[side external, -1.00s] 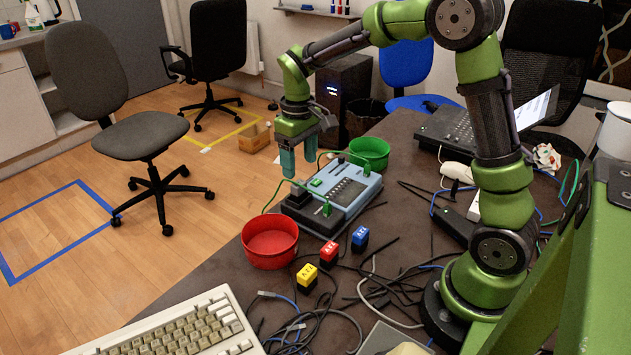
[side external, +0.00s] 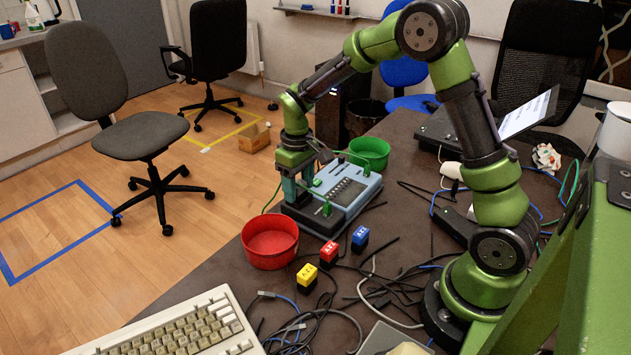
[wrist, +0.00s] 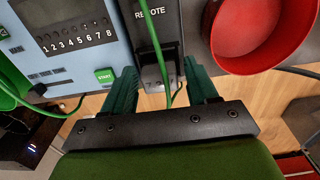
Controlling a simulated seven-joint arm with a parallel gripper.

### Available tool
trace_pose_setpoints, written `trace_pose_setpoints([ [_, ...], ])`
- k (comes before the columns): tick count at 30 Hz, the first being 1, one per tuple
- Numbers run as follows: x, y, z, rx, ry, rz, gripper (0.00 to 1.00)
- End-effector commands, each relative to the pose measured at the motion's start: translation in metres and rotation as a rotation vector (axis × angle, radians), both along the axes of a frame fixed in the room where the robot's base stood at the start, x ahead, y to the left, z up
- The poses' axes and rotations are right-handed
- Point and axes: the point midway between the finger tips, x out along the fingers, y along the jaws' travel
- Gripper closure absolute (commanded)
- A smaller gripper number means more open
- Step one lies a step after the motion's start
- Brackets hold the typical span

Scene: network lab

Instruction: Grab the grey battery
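My gripper (side external: 298,183) is low over the left end of the blue-grey tester (side external: 345,197). In the wrist view its two green fingers (wrist: 160,80) are apart, on either side of a dark grey block (wrist: 154,76) at the tester's end, below the word REMOTE. This block may be the grey battery; I cannot tell for sure. A green cable crosses in front of it. I cannot tell whether the fingers touch it. In the side view my fingers largely hide that spot. No other grey battery is clear.
Yellow (side external: 307,278), red (side external: 329,253) and blue (side external: 360,239) small blocks stand before the tester. A red bowl (side external: 270,243) is close to its left, a green bowl (side external: 370,151) behind. Loose black cables (side external: 385,285) and a keyboard (side external: 180,325) lie in front.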

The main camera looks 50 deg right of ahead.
Motion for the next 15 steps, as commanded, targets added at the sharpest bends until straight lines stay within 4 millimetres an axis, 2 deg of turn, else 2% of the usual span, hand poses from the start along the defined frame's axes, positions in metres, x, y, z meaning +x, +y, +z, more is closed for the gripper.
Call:
trace_pose_setpoints([
  [1,0.0001,0.0000,0.0003,0.000,0.000,0.000,0.50],
  [9,0.0003,0.0000,0.0007,0.000,-0.001,0.000,0.90],
  [15,0.0004,-0.0001,0.0010,0.000,-0.001,0.000,0.90],
])
